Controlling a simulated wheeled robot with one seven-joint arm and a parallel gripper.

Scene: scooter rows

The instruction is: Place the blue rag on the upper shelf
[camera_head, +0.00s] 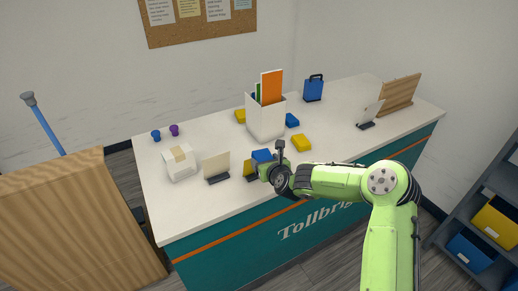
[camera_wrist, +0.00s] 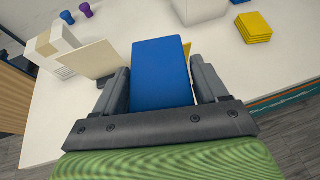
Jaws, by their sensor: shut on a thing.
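A blue rag (camera_wrist: 161,72), folded into a block, is between the two fingers of my gripper (camera_wrist: 163,92) in the wrist view. My gripper is shut on it. In the head view the held blue rag (camera_head: 262,155) shows at the tip of my gripper (camera_head: 268,166), over the front part of the white counter. A yellow folded cloth (camera_head: 249,170) shows partly behind my gripper. Another blue folded cloth (camera_head: 292,120) lies by the white bin. At the right edge, a grey shelf unit (camera_head: 489,187) holds a yellow bin (camera_head: 497,220) and a blue bin (camera_head: 471,251).
The counter (camera_head: 210,212) carries a white bin (camera_head: 265,120) of folders, a small carton (camera_head: 179,163), a card stand (camera_head: 217,167), a yellow cloth (camera_head: 301,142) and a blue bag (camera_head: 313,88). A wooden cabinet (camera_head: 75,225) stands left. The counter's right middle is clear.

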